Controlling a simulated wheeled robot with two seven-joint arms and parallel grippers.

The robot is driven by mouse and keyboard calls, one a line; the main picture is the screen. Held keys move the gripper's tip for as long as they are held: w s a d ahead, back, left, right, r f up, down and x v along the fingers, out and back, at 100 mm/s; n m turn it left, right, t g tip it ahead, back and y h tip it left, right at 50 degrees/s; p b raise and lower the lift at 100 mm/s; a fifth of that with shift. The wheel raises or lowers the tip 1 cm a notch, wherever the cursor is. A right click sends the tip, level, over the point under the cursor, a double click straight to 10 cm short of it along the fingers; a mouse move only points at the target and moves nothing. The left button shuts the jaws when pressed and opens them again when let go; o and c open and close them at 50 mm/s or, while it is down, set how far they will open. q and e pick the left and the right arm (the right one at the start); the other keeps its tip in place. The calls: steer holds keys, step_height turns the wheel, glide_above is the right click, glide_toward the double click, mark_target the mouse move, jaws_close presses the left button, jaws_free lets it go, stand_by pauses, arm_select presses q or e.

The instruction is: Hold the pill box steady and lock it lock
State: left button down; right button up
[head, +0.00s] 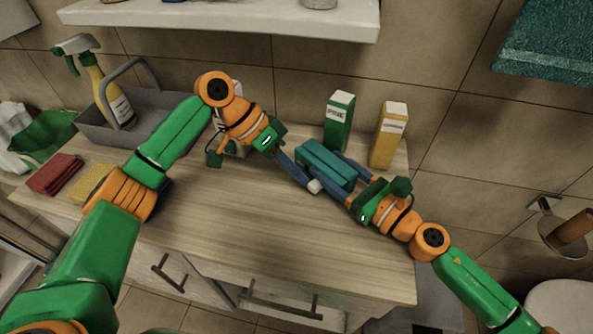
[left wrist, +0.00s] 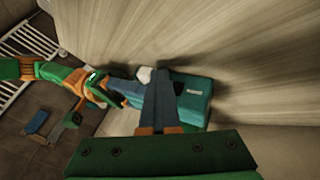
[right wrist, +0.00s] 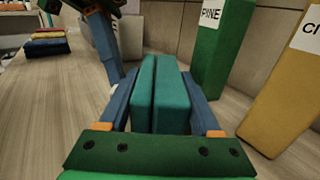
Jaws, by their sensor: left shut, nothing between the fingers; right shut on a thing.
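The teal pill box (head: 326,160) lies on the wooden counter, a dark seam along its length. My right gripper (head: 325,168) is shut on it, with one finger along each long side; the right wrist view shows the box (right wrist: 157,90) between both fingers. My left gripper (head: 309,182) is shut and empty, its fingertips close beside the box's front long side, near the tip of a right finger. In the left wrist view the closed fingers (left wrist: 160,76) partly cover the box (left wrist: 197,102). Whether they touch it, and the state of the lock, I cannot tell.
A green carton (head: 339,122) and a yellow carton (head: 388,136) stand behind the box. A grey caddy (head: 142,130) with a spray bottle (head: 110,95) stands at the back left. Red cloth (head: 53,174) and yellow cloth (head: 92,184) lie left. The counter's front middle is clear.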

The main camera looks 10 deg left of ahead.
arm_select(q)
steer(key=v, duration=0.9)
steer(key=shift+a+r, duration=0.2)
steer(key=shift+r, duration=0.1)
